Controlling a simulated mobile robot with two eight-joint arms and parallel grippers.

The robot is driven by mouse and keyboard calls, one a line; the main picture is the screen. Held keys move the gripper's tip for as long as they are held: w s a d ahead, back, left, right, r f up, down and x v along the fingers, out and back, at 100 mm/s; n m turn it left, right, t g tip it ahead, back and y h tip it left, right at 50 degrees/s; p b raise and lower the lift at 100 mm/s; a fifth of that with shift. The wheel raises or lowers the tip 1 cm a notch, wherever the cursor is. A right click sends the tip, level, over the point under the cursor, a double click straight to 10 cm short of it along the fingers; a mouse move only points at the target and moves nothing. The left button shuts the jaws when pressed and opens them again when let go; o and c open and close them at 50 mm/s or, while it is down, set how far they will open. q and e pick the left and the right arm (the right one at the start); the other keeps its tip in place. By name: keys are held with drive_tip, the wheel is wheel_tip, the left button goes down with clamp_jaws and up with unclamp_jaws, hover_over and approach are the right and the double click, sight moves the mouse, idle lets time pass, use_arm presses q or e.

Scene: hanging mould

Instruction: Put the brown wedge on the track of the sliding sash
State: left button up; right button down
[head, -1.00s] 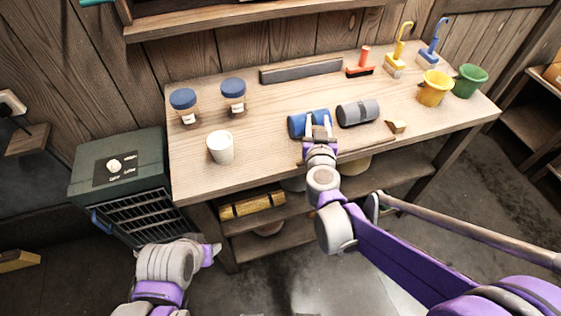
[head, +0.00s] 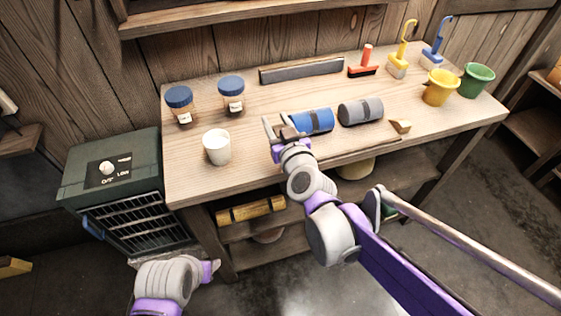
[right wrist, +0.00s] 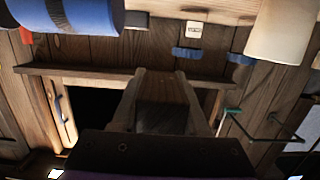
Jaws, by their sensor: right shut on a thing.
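My right gripper (head: 279,128) is shut on the brown wedge (head: 289,132), just left of the blue roll and above the bench. In the right wrist view the wedge (right wrist: 163,92) is a dark brown piece between the two fingers. The right wrist view looks upside down at the back wall, with a wooden ledge (right wrist: 75,71) and a dark opening (right wrist: 92,104) behind the gripper. A wooden frame with a blue handle (right wrist: 61,107) is at the left of this opening; I take it for the sliding sash. Its track is not clear. My left gripper (head: 210,271) is low at the left, its fingers unclear.
A ledge (head: 230,18) runs above. A green heater (head: 115,175) stands left.

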drive_tip(key=shift+f, duration=0.1)
wheel_tip(320, 180, down, 10)
drive_tip(key=shift+r, duration=0.25)
drive_tip(key=shift+f, duration=0.1)
drive_tip(key=shift+f, duration=0.15)
drive_tip(key=shift+c, duration=2.1)
unclamp_jaws()
drive_tip(key=v, duration=1.1)
drive_tip(key=shift+r+p, duration=0.3)
